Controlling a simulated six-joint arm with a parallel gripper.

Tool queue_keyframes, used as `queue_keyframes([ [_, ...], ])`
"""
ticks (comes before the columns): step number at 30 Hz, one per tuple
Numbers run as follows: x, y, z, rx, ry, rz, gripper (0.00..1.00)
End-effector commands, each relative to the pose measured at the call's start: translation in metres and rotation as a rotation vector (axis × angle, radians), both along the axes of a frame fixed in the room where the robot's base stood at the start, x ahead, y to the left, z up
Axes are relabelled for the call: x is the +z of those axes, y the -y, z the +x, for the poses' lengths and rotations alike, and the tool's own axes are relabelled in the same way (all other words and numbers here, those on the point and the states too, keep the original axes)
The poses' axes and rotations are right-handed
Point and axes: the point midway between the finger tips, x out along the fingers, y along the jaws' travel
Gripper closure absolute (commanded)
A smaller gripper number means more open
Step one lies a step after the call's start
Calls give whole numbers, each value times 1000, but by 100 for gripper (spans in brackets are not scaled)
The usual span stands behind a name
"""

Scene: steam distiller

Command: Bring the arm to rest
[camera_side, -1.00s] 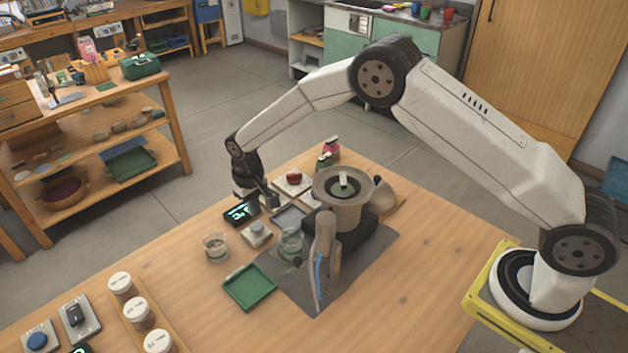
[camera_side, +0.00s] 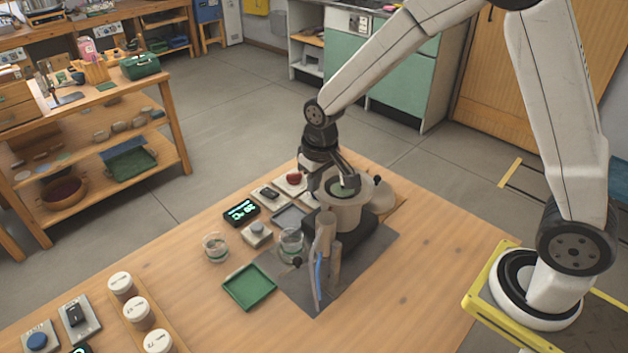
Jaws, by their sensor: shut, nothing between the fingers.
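My gripper (camera_side: 347,180) is shut and empty. It points down over the open top of the distiller pot (camera_side: 346,216), near its far rim, and hides part of that rim. I cannot tell whether the fingertips touch the pot. The pot stands on a dark base on a grey mat (camera_side: 370,262). A condenser (camera_side: 323,255) with a blue tube stands at its front. A glass beaker (camera_side: 290,241) is beside the base.
A display (camera_side: 241,211), a switch plate (camera_side: 269,195), a red button (camera_side: 294,178), another beaker (camera_side: 215,247) and a green tray (camera_side: 249,287) lie left. Capped jars (camera_side: 138,313) stand front left. The table's right side is clear.

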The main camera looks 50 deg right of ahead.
Motion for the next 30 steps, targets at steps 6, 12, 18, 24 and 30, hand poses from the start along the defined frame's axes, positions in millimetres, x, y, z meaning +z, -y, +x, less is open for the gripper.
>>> queue_keyframes([
  [6, 16, 19, -52, -3, 41, -2, 100],
  [12, 22, 32, -102, -3, 74, -7, 100],
  [18, 23, 39, -136, -2, 98, -11, 100],
  [24, 22, 41, -148, -1, 104, -12, 100],
  [30, 22, 41, -148, -1, 103, -12, 100],
])
